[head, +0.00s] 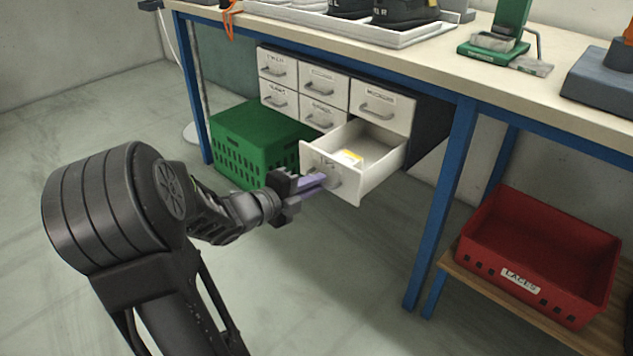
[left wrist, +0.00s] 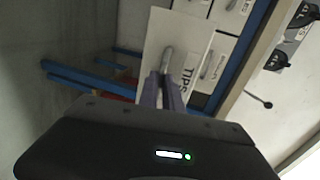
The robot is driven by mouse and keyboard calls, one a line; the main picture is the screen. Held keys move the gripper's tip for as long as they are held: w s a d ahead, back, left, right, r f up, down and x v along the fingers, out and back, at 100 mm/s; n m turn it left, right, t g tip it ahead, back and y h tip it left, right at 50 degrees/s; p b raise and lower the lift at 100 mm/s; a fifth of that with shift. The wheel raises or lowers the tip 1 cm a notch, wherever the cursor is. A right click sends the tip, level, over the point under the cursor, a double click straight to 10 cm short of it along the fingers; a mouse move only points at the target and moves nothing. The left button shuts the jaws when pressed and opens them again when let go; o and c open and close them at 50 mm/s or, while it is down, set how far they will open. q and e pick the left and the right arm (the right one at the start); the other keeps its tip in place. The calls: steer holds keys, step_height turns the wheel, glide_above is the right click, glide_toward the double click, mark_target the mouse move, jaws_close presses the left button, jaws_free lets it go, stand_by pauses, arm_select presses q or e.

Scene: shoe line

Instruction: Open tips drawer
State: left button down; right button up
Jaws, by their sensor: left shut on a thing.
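The tips drawer (head: 370,185) is the lower right drawer of a white drawer unit under the workbench. In the left wrist view the drawer front (left wrist: 192,45) bears the label TIPS, and the grey handle (left wrist: 167,60) is between the fingertips of my left gripper (left wrist: 167,80). My right gripper is not in view.
A green crate (head: 235,150) stands left of the open drawer. A red bin (head: 540,250) labelled LACES is on a low shelf at right. A blue table leg (head: 440,210) stands right of the drawer. The floor before the drawer is clear apart from my arm.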

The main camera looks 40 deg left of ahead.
arm_select(q)
steer(key=c, duration=1.5)
jaws_free()
steer(key=p+v, duration=0.2)
steer(key=v, duration=0.5)
steer(key=shift+s, duration=0.4)
